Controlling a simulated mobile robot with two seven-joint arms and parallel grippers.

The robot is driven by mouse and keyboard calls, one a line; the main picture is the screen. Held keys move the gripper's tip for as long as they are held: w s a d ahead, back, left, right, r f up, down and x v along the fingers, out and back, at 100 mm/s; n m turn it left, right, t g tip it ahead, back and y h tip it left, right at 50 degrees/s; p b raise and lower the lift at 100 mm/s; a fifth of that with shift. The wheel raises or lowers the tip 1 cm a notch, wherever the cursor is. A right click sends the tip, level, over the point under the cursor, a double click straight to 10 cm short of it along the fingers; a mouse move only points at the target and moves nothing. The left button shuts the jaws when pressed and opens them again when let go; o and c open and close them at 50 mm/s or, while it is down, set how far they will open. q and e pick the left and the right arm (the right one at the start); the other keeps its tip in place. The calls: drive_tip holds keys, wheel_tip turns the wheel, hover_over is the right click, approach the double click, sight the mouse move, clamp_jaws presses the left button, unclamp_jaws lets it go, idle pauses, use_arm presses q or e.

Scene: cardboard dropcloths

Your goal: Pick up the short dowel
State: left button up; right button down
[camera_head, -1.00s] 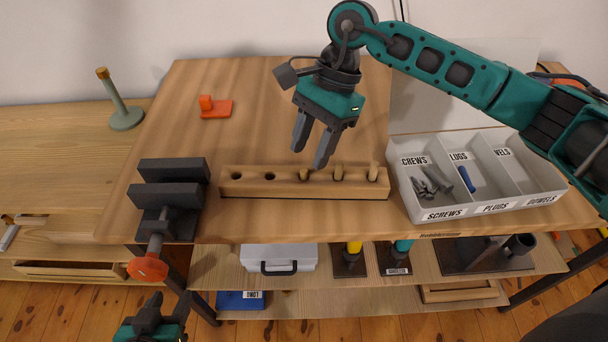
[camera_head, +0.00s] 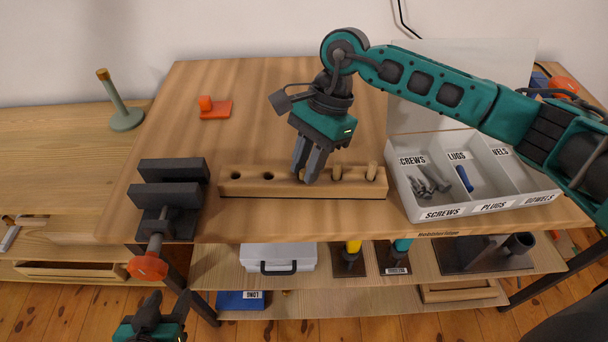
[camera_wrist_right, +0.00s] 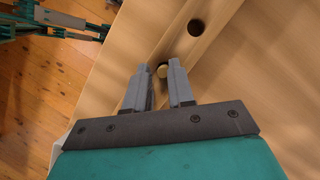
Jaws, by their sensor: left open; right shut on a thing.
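A wooden rack (camera_head: 250,187) lies along the front of the bench top. Two holes at its left are empty, and two dowels (camera_head: 337,172) (camera_head: 371,171) stand in its right part. My right gripper (camera_head: 306,179) is down at the middle of the rack, shut on the short dowel. The short dowel's round end (camera_wrist_right: 163,71) shows between the fingertips in the right wrist view; the fingers mostly hide it in the head view. It appears to be still in the rack. My left gripper (camera_head: 155,314) is open and empty, low in front of the bench.
A grey tray (camera_head: 446,213) with compartments labelled screws, plugs and dowels stands to the right. A dark vise (camera_head: 170,197) is at the left front, an orange hook piece (camera_head: 215,110) behind.

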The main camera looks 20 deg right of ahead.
drive_tip(key=shift+a+f, duration=0.2)
drive_tip(key=shift+f, duration=0.2)
